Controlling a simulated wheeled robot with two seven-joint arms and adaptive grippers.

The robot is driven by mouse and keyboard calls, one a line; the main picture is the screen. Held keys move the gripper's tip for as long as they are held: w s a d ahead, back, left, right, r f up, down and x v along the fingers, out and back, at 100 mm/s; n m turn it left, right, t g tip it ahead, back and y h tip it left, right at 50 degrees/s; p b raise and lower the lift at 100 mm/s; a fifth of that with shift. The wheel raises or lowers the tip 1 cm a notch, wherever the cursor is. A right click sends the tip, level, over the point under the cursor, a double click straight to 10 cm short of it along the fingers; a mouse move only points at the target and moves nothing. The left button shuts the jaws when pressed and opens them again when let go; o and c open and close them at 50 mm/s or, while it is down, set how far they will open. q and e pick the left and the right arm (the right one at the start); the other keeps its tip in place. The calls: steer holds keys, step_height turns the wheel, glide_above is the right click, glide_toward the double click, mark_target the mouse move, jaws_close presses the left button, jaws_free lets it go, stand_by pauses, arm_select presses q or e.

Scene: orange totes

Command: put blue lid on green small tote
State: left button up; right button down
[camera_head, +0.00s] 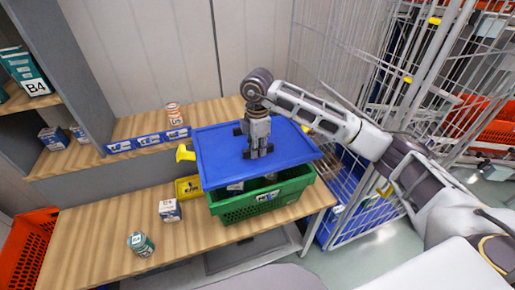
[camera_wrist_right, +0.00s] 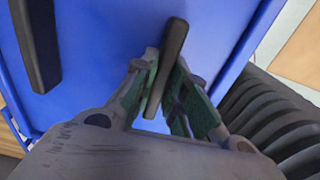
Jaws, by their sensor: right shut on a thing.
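The blue lid (camera_head: 215,150) is held over the green small tote (camera_head: 262,203) in the head view, tilted and covering most of its opening. Part of the tote's inside shows below the lid's front edge. My right gripper (camera_head: 258,150) comes down from above and is shut on a dark handle of the lid. In the right wrist view, the right gripper (camera_wrist_right: 160,85) has its fingers on both sides of the dark handle (camera_wrist_right: 168,60). A second dark handle (camera_wrist_right: 36,45) is at the left on the blue lid (camera_wrist_right: 100,60). My left gripper is not in view.
The tote stands on a wooden bench (camera_head: 110,235) with a small box (camera_head: 169,210) and a can (camera_head: 140,244) to its left. A yellow bin (camera_head: 188,187) is just behind. A wire cage (camera_head: 350,205) stands at the right, an orange tote (camera_head: 34,250) at far left.

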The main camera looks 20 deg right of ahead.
mark_target(257, 159)
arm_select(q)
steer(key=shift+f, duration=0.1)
arm_select(e)
steer(key=shift+f, duration=0.1)
steer(key=shift+f+b, duration=1.55)
steer(key=shift+f, duration=0.95)
steer(key=shift+f+b, duration=0.35)
steer(key=shift+f, duration=0.25)
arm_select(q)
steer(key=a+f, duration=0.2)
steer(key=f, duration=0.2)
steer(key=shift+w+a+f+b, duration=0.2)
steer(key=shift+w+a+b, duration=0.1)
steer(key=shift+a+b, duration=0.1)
arm_select(e)
steer(key=shift+f, duration=0.6)
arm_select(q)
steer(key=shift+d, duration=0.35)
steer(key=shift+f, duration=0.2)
arm_select(e)
steer(key=shift+s+f, duration=0.1)
steer(key=shift+f, duration=0.25)
steer(key=c, duration=1.4)
jaws_free()
steer(key=shift+o, duration=0.2)
